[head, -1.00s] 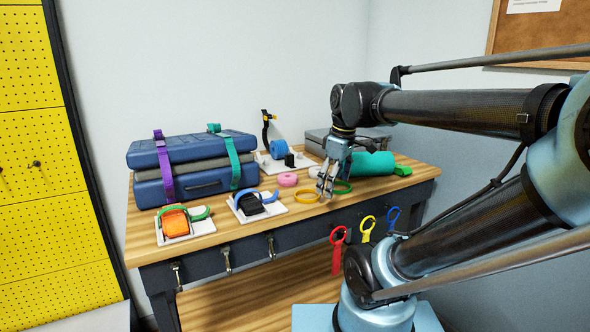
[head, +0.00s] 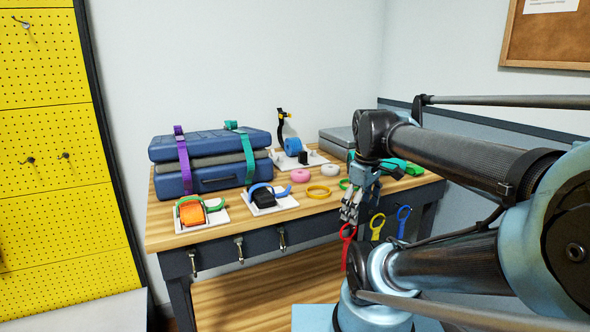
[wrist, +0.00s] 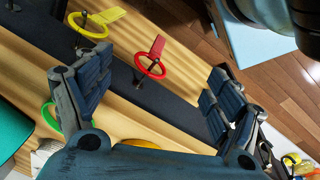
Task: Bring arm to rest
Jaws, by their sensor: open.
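My gripper (head: 350,212) hangs at the front right edge of the wooden workbench (head: 225,232), fingers pointing down, in the head view. In the wrist view my gripper (wrist: 152,88) shows its two fingers wide apart with nothing between them. The red strap (wrist: 150,62) on the bench front shows beyond the gap. The red strap also hangs just below the fingers in the head view (head: 347,238). My arm reaches in from the right, bent at the elbow.
Dark blue cases (head: 225,180) with purple and green straps stand at the bench's left. White trays with an orange roll (head: 191,213) and a black buckle (head: 263,195) lie in front. A yellow ring (head: 318,192) lies nearby. Yellow (head: 377,227) and blue straps (head: 402,221) hang at the front.

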